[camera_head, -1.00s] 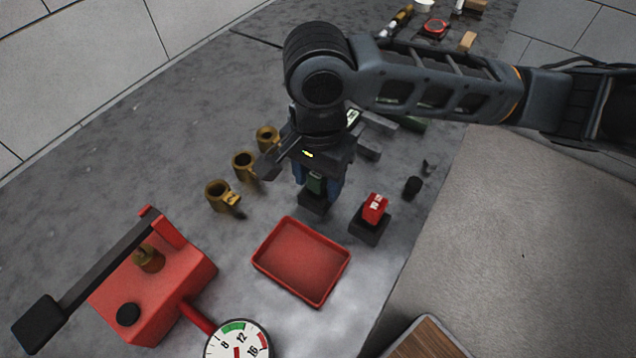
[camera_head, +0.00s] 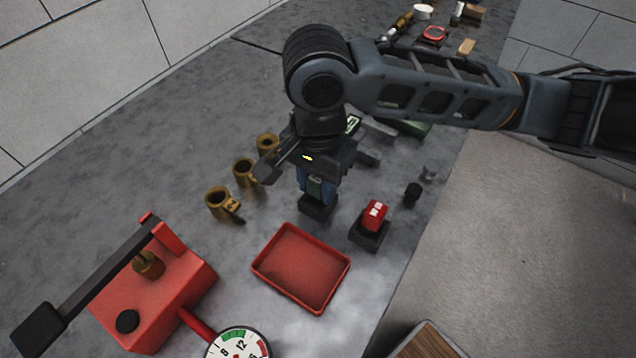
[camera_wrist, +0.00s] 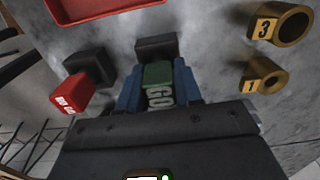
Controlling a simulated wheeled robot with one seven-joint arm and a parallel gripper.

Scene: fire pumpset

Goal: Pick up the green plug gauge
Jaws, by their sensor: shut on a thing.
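The green plug gauge (camera_wrist: 158,84), with white "GO" lettering, sits between the two blue fingers of my gripper (camera_wrist: 158,90) in the wrist view. The fingers are shut on its sides. In the head view my gripper (camera_head: 317,188) points down, with a bit of the green gauge (camera_head: 315,187) showing between the fingers. A black block stand (camera_wrist: 156,47) is right at the gauge's far end, also seen below the fingers in the head view (camera_head: 318,209). I cannot tell whether the gauge touches the stand.
A red gauge (camera_head: 374,215) on a black block stands to the right. A red tray (camera_head: 302,266) lies in front. Several brass rings (camera_head: 219,201) stand to the left, and a red pump with a lever (camera_head: 150,300) is at front left. A small black cylinder (camera_head: 412,191) is at right.

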